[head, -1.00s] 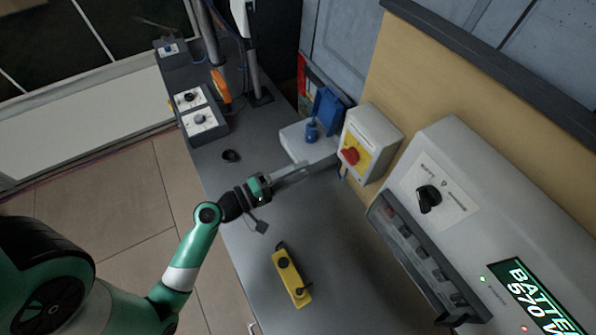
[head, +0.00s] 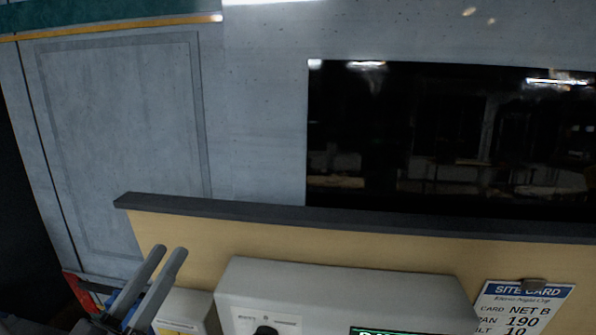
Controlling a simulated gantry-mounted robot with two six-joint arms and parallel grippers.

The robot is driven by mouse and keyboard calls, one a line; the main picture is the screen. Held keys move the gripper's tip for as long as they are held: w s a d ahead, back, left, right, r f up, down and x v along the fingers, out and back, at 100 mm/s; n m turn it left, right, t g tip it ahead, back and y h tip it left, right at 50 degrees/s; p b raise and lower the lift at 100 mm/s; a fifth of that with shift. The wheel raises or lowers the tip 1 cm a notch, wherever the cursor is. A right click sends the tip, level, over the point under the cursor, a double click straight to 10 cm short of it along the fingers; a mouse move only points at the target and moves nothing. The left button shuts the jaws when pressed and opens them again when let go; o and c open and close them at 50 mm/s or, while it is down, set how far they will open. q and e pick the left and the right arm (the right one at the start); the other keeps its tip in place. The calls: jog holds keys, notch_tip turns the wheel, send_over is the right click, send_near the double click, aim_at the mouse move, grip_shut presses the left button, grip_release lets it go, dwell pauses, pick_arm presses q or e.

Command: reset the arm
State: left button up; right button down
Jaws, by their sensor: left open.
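My left gripper (head: 169,252) shows at the lower left in the head view. Its two grey fingers are parallel, apart and pointing up, with nothing between them. They stand in front of the tan board (head: 210,241) and partly cover a small pale box (head: 187,307) with a yellow patch. The rest of my left arm is below the picture. My right gripper is not in view.
A grey unit (head: 345,287) with a black knob (head: 265,331) and a partly cut-off green display (head: 385,331) is at the bottom middle. A site card (head: 525,304) is clipped at the right. A dark ledge (head: 350,218) tops the board. Above are a grey wall panel (head: 120,130) and a dark glossy pane (head: 450,140).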

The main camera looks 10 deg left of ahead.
pick_arm(q)
jog(key=s+d+r+m+t+y+p, duration=0.1)
jog(key=s+d+r+m+t, duration=0.2)
jog(key=r, duration=0.8)
jog(key=s+d+r+t+p, duration=0.15)
jog(key=s+r, duration=0.35)
jog(key=r, duration=0.6)
notch_tip(320, 180, up, 22)
jog(key=p, duration=2.1)
jog(key=shift+w+d+f+p, duration=0.2)
jog(key=shift+d+f+p, duration=0.05)
jog(key=shift+d+p, duration=0.15)
